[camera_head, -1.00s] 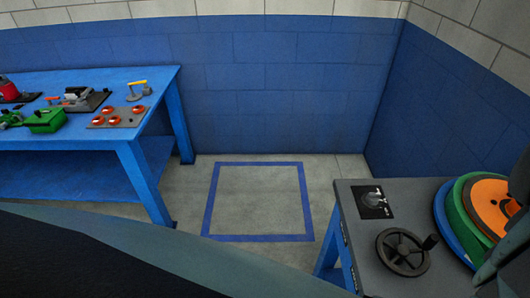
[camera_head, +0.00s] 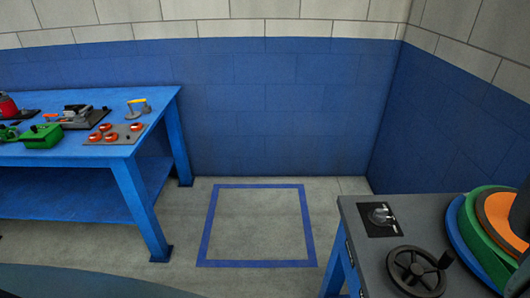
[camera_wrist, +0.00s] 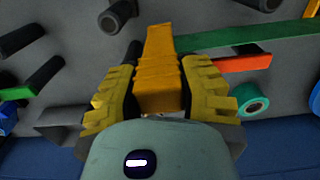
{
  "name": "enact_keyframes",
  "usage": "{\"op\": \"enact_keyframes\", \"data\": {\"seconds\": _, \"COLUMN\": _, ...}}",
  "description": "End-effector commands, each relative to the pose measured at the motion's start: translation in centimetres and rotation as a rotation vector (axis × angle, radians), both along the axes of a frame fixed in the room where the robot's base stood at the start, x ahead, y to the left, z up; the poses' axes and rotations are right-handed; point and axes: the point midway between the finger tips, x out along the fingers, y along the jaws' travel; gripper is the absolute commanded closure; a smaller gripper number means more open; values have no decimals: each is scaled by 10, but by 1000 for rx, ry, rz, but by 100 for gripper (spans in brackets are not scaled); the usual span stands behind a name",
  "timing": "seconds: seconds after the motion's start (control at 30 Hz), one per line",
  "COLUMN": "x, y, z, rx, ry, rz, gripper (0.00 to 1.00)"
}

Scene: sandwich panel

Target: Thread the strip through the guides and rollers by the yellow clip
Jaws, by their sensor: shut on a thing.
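In the wrist view my gripper (camera_wrist: 162,76) has its yellow ribbed fingers closed on both sides of the yellow-orange clip (camera_wrist: 160,42). The clip points away from me toward a grey panel (camera_wrist: 215,18). A green strip (camera_wrist: 260,35) runs from beside the clip's far end toward the right edge; its join to the clip is not clear. Black rollers stick out of the panel, one (camera_wrist: 118,15) above left of the clip and others (camera_wrist: 40,76) at the left. The head view shows neither the clip nor the strip.
An orange bar (camera_wrist: 242,63) and a teal roll (camera_wrist: 250,98) are close right of my gripper. In the head view, a blue workbench (camera_head: 75,155) stands left, and a grey table with a black handwheel (camera_head: 416,270) and coloured discs (camera_head: 485,235) stands right. Floor between is clear.

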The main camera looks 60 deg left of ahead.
Motion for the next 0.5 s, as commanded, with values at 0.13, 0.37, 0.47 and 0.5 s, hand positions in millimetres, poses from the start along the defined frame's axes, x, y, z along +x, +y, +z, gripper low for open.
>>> {"op": "enact_keyframes", "data": {"seconds": 0.13, "x": -5, "y": -6, "z": -2, "rx": -1, "ry": 0, "rz": -5, "gripper": 100}}
{"op": "enact_keyframes", "data": {"seconds": 0.37, "x": -12, "y": -15, "z": 1, "rx": 1, "ry": -2, "rz": -10, "gripper": 100}}
{"op": "enact_keyframes", "data": {"seconds": 0.47, "x": -15, "y": -20, "z": 1, "rx": -1, "ry": -3, "rz": -9, "gripper": 100}}
{"op": "enact_keyframes", "data": {"seconds": 0.5, "x": -16, "y": -22, "z": 1, "rx": -2, "ry": -3, "rz": -9, "gripper": 100}}
